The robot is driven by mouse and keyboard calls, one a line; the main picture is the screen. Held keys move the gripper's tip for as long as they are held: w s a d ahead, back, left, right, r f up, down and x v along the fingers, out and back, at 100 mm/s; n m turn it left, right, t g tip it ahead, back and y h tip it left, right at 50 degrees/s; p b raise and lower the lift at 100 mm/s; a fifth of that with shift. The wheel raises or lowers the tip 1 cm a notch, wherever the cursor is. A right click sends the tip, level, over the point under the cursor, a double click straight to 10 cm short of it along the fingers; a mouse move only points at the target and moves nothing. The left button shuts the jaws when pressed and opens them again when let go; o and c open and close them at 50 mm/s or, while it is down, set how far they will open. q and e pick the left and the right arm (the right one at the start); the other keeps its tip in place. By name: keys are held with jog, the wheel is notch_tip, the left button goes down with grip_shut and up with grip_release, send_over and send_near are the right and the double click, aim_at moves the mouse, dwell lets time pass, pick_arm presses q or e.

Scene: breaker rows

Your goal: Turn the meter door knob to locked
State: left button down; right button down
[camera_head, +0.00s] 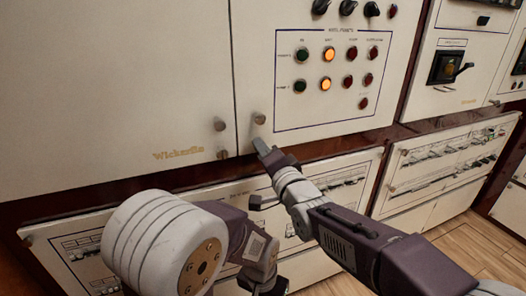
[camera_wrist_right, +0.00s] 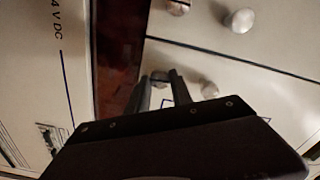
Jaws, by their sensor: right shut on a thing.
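My right gripper (camera_head: 262,145) reaches the lower left corner of the right-hand cabinet door (camera_head: 250,60). In the right wrist view its two dark fingers (camera_wrist_right: 160,90) stand on either side of a small round metal knob (camera_wrist_right: 160,78) and are shut on it. In the head view the gripper hides this knob. Another knob (camera_head: 259,118) sits just above it on the same door. The left-hand door (camera_head: 110,80) carries an upper knob (camera_head: 219,124) and a lower knob (camera_head: 222,153). I cannot read which door is the meter door.
The right-hand door has a panel of lit and unlit round buttons (camera_head: 328,84). Breaker rows (camera_head: 440,150) lie below a dark red strip (camera_head: 150,182). A black rotary switch (camera_head: 445,68) is at the right. Wooden floor (camera_head: 470,245) shows at lower right.

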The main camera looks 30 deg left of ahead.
dwell(0.4)
jog(key=c, duration=1.1)
grip_release()
jog(key=shift+c, duration=0.2)
jog(key=b+v, duration=0.5)
jog(key=v, duration=0.4)
